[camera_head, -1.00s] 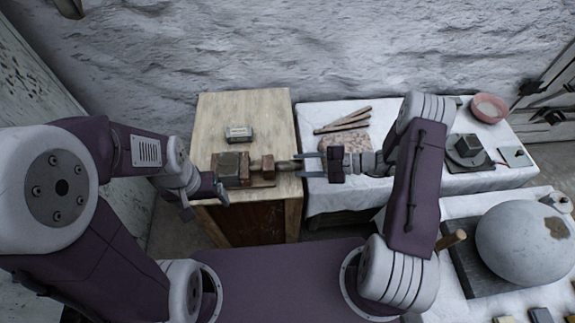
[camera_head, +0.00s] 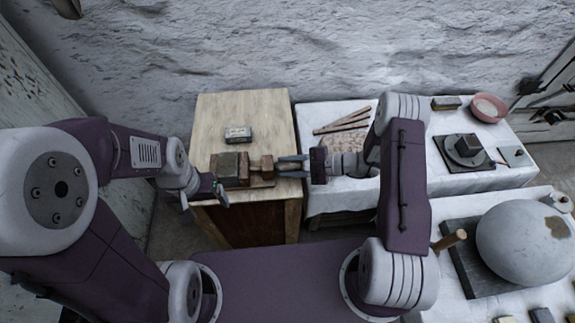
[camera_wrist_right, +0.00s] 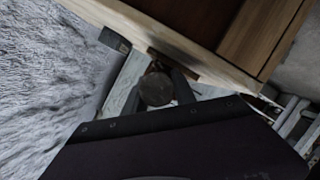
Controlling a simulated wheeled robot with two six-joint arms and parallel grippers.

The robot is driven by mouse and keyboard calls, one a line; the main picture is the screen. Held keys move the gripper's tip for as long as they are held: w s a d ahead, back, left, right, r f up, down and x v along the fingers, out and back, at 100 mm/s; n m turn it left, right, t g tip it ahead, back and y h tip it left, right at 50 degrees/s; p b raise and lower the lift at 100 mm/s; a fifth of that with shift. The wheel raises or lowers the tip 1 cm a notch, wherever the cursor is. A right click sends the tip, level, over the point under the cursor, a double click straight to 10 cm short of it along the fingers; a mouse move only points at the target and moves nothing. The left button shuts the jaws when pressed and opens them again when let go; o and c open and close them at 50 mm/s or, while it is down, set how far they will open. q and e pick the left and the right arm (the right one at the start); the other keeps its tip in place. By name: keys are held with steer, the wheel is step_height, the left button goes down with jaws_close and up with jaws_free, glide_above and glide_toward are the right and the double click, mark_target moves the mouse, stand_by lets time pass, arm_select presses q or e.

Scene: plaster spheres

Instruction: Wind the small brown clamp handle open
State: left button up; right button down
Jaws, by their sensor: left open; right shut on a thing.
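The brown clamp (camera_head: 262,166) sits on the right part of a wooden bench top, beside a dark block (camera_head: 228,168). Its handle points right, toward my right gripper (camera_head: 283,166). My right gripper is shut on the handle, one finger on each side, and hides most of it in the head view. In the right wrist view the round end of the handle (camera_wrist_right: 157,88) shows between the fingers. My left gripper (camera_head: 208,197) is open and empty, at the bench's front left edge, apart from the clamp.
A small box (camera_head: 238,134) lies further back on the bench (camera_head: 215,110). A cloth-covered table (camera_head: 325,195) to the right holds wooden sticks (camera_head: 342,120), a turntable (camera_head: 464,150) and a pink bowl (camera_head: 489,108). A large plaster sphere (camera_head: 520,242) stands at the front right.

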steer(key=n+t, duration=0.1)
steer(key=n, duration=0.1)
steer(key=shift+f+n+t+y, duration=0.15)
steer(key=shift+n+t+y, duration=0.15)
steer(key=shift+n+y, duration=0.1)
steer(key=shift+n+t+y+b, duration=0.35)
steer(key=shift+n+b, duration=0.25)
steer(key=shift+n, duration=0.5)
steer(key=c, duration=1.3)
jaws_free()
steer(key=v, duration=0.9)
